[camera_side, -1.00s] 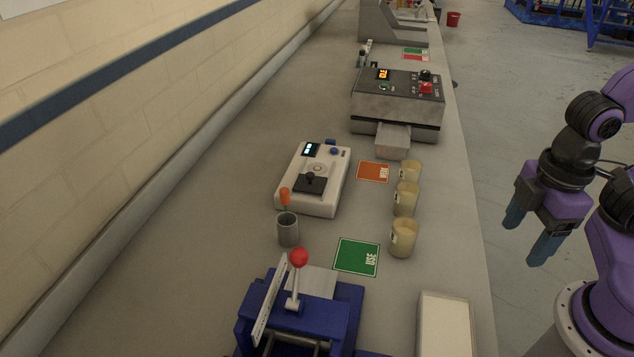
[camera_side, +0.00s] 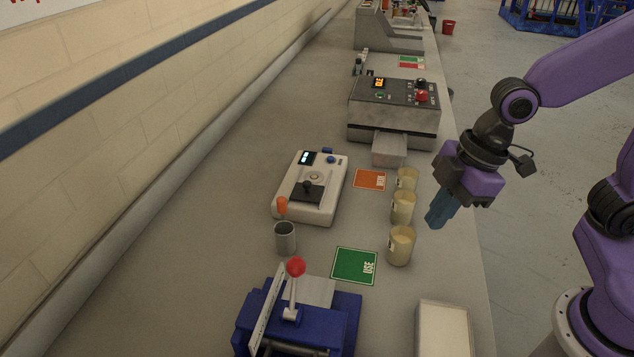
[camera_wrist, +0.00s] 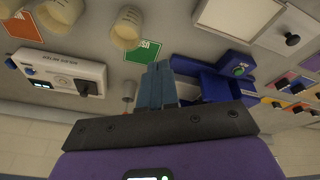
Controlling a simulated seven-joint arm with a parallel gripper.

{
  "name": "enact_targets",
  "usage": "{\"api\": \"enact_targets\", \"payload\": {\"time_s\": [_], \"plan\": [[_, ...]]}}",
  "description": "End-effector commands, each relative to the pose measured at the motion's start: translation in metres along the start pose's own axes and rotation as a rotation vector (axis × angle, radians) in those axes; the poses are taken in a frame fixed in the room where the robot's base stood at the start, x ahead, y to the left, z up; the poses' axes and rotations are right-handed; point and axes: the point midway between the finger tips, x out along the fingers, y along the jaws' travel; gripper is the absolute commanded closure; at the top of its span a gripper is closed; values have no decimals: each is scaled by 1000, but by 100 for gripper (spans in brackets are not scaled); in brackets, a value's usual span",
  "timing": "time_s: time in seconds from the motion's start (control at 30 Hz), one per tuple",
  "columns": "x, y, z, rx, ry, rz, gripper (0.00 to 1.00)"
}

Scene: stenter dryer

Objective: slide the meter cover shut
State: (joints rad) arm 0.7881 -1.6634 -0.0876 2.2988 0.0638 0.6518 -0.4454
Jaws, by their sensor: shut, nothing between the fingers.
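The meter (camera_side: 326,215) is a white box with a small lit display, standing mid-bench in the side view; it also shows at the left of the wrist view (camera_wrist: 40,60). Its cover (camera_side: 307,192) is a dark plate with a black knob, lying on the meter's near part. A round grey spot (camera_side: 315,177) on the meter is uncovered beyond the plate. The cover also shows in the wrist view (camera_wrist: 86,87). My gripper (camera_side: 436,221) is shut and empty, above the bench's right edge, right of the meter and apart from it. Its fingers also show in the wrist view (camera_wrist: 160,72).
Several cream jars (camera_side: 402,207) stand between the meter and my gripper. A grey cup (camera_side: 285,238) with an orange-handled tool stands just near the meter. A blue press (camera_side: 330,325) with a red-knobbed lever is in front. A grey machine (camera_side: 393,105) stands behind. Orange and green cards lie flat.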

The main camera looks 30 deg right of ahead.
Motion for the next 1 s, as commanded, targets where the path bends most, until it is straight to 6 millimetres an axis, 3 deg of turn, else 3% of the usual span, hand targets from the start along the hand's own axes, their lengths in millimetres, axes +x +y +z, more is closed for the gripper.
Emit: {"api": "enact_targets", "payload": {"time_s": [0.1, 0.2, 0.3, 0.4, 0.67, 1.0], "plan": [[11, 52, -36, -73, 86, 74, 100], [17, 93, -57, -135, 140, 146, 100], [20, 125, -70, -182, 170, 209, 100], [22, 145, -75, -212, 184, 251, 100], [32, 157, -80, -230, 190, 272, 100], [76, 167, -90, -230, 188, 270, 100]]}}
